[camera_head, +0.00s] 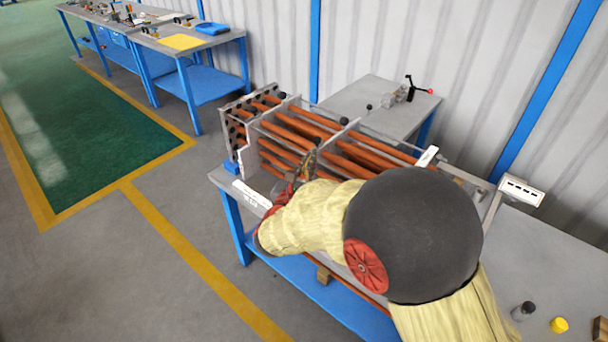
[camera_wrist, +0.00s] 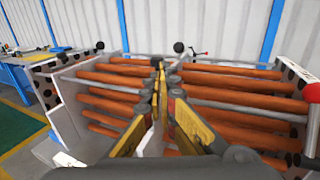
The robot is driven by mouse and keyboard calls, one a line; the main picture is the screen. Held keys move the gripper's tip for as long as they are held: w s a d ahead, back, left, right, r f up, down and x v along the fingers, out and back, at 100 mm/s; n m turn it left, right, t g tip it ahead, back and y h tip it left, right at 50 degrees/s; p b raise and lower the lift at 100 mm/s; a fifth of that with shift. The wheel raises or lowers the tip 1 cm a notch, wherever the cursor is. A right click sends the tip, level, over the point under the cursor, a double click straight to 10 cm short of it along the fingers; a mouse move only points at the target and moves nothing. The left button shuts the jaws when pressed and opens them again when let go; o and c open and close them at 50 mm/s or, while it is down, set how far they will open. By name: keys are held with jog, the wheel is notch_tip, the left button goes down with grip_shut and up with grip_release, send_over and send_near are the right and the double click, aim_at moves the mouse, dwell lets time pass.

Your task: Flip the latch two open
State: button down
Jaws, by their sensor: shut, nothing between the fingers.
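The flanged shell (camera_head: 262,150) stands on the workbench, with long copper-coloured tubes (camera_head: 285,132) running between pale upright plates. Its tubes and middle plate also show in the wrist view (camera_wrist: 228,88). Ball-ended black knobs stand along its top edge, one over the middle plate (camera_head: 344,120) and one over the left plate (camera_head: 281,95). I cannot tell which part is latch two. My gripper (camera_head: 307,160) is at the near side of the shell, by the middle plate. In the wrist view my gripper (camera_wrist: 160,70) is shut and empty, its yellow fingers pointing at the plate's upper part. Contact is unclear.
A grey side table (camera_head: 380,98) behind the shell carries a red-handled clamp (camera_head: 418,90). A white box (camera_head: 521,190) stands behind on the right. A yellow cap (camera_head: 558,324) and a dark bottle (camera_head: 522,311) stand at the near right. Workbench space between is clear.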

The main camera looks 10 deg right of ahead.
aim_at(318, 143)
jog(key=shift+b+x, duration=0.6)
jog(key=shift+x, duration=2.1)
jog(key=w+d, duration=0.2)
jog(key=d, duration=0.1)
jog(key=shift+a, duration=0.1)
